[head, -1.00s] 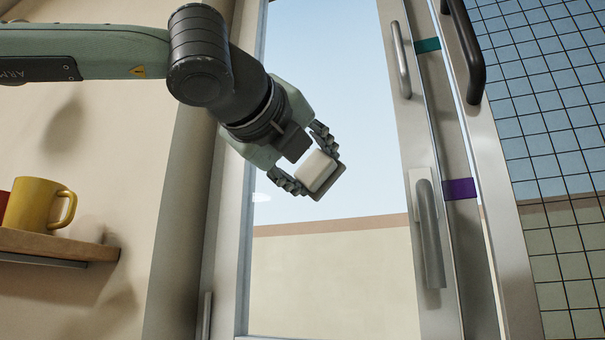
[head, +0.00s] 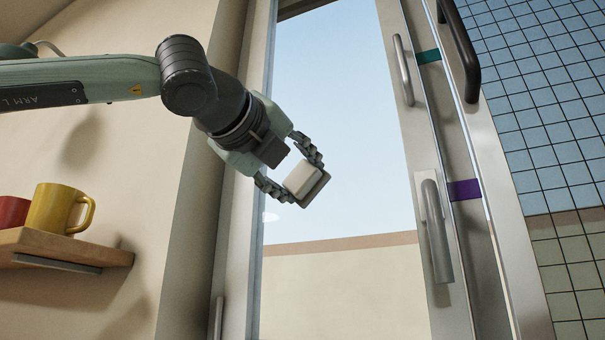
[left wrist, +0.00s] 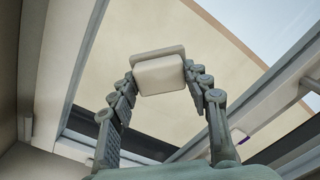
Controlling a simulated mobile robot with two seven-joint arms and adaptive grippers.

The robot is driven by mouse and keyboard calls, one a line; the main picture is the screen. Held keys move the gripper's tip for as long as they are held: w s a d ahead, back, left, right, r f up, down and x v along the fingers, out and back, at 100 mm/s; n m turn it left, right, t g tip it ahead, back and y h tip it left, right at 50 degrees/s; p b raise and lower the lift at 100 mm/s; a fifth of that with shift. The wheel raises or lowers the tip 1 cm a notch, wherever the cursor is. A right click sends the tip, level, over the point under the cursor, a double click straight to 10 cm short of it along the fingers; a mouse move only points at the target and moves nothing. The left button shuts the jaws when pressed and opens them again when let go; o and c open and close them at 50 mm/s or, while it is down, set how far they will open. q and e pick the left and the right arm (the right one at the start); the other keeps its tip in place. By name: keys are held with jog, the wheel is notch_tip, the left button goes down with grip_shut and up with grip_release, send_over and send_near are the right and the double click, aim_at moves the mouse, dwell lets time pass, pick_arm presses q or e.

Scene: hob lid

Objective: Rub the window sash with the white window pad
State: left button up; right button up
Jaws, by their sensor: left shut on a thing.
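The white window pad (head: 302,178) is a small pale block with a darker grey-beige backing. My left gripper (head: 289,178) is shut on it, with one finger on each side. The pad and both fingers also show in the left wrist view, the pad (left wrist: 159,74) between the fingertips. The window sash (head: 430,200) is a light metal frame around a tall glass pane (head: 345,130). The gripper and pad appear in front of the pane, near its left side. I cannot tell whether the pad touches the glass. My right gripper is not in view.
A wooden shelf (head: 60,248) at left holds a yellow mug (head: 58,208) and a red mug (head: 12,212). Metal handles (head: 437,230) stick out from the sash, and a black handle (head: 462,55) is at upper right. Purple (head: 464,190) and teal (head: 428,56) bands mark the frame. Tiles (head: 550,120) cover the right.

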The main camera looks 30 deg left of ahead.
aim_at(296, 180)
pick_arm(q)
jog(key=shift+a+f, duration=0.15)
jog(key=shift+a, duration=0.1)
jog(key=shift+s+f+b, duration=0.15)
jog(key=shift+s+b, duration=0.45)
jog(key=s+b, duration=0.1)
jog(key=s, duration=0.1)
jog(key=shift+s+d, duration=0.15)
jog(key=shift+s, duration=0.2)
jog(key=shift+s+d+r+b, duration=0.1)
jog(key=shift+s+b, duration=0.05)
jog(key=shift+s, duration=0.3)
jog(key=shift+s+r+b, duration=0.1)
jog(key=shift+s+b, duration=0.05)
jog(key=shift+s, duration=0.3)
jog(key=shift+s+d+b, duration=0.1)
jog(key=shift+s+b, duration=0.6)
jog(key=shift+s, duration=0.8)
